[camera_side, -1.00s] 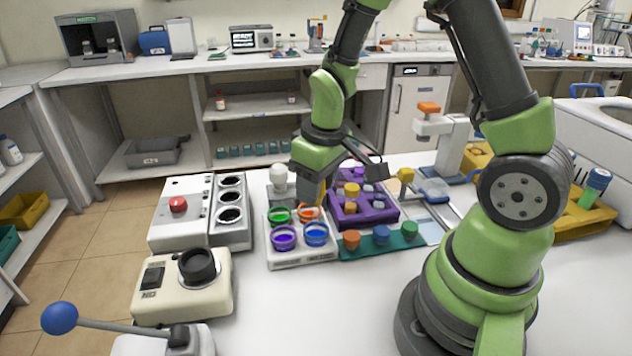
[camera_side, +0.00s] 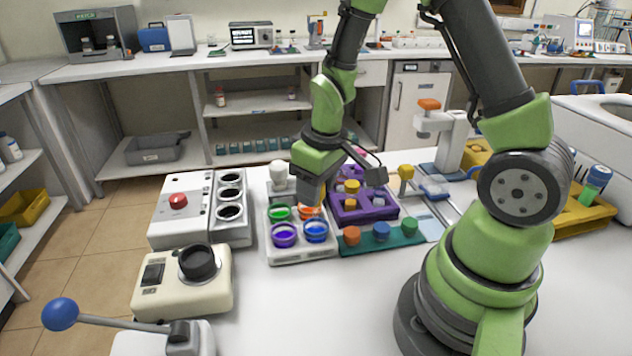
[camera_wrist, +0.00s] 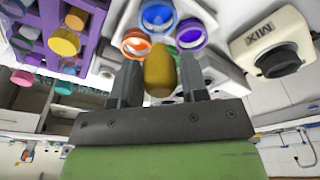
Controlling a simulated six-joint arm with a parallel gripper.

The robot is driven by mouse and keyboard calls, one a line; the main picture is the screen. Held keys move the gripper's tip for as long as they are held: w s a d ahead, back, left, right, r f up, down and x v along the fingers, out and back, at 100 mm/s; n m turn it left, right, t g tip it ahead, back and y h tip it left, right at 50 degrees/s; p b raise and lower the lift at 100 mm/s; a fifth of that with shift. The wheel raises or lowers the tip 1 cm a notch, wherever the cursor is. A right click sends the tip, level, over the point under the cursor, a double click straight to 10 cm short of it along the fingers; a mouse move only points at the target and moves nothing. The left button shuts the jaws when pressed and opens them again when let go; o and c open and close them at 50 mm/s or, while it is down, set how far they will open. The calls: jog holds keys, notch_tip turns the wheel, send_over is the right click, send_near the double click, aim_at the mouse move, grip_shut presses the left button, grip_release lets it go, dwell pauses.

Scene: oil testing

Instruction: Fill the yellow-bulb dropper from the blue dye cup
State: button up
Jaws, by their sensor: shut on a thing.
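My gripper (camera_wrist: 160,85) is shut on the yellow bulb (camera_wrist: 159,74) of the dropper, seen in the wrist view. The dropper's stem is hidden behind the bulb. In the side view my gripper (camera_side: 314,200) is over the dye cup tray (camera_side: 300,257). The blue dye cup (camera_side: 316,232) is at the tray's front right; it also shows in the wrist view (camera_wrist: 157,15), just beyond the bulb. Whether the dropper's tip is in or above a cup cannot be seen.
The tray also holds purple (camera_side: 285,235), green (camera_side: 279,213) and orange (camera_side: 309,212) cups. A purple rack (camera_side: 352,216) and a teal strip with coloured caps (camera_side: 408,240) stand to the right. A white machine with dark wells (camera_side: 230,230) is left.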

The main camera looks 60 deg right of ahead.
jog(key=shift+f, duration=1.3)
dwell(0.6)
jog(key=o, duration=0.4)
jog(key=shift+o, duration=0.2)
jog(key=shift+r, duration=0.15)
dwell(0.6)
jog(key=shift+r, duration=2.7)
